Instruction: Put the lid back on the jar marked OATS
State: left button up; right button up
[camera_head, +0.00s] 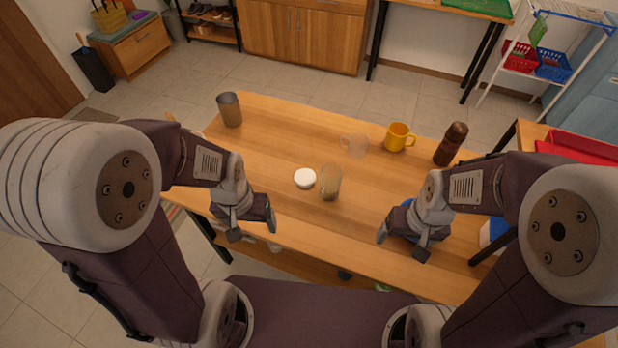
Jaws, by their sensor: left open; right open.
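A clear jar (330,183) stands upright near the middle of the wooden table; no marking on it can be read from here. A white round lid (305,178) lies on the table just left of the jar, apart from it. My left gripper (252,226) is open and empty over the table's near left part, left of and nearer than the lid. My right gripper (401,242) is open and empty over the near right part, right of and nearer than the jar.
A glass mug (355,146), a yellow mug (398,137) and a brown bottle (450,144) stand behind and right of the jar. A grey cup (229,109) stands at the far left. A blue item (409,231) lies partly hidden behind my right gripper. The table (275,130) is clear between the grey cup and the lid.

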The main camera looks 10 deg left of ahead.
aim_at(331, 173)
jog(key=i+j+z, duration=0.1)
jog(key=j+z, duration=0.25)
jog(key=i+j+z, duration=0.1)
jog(key=j+z, duration=0.6)
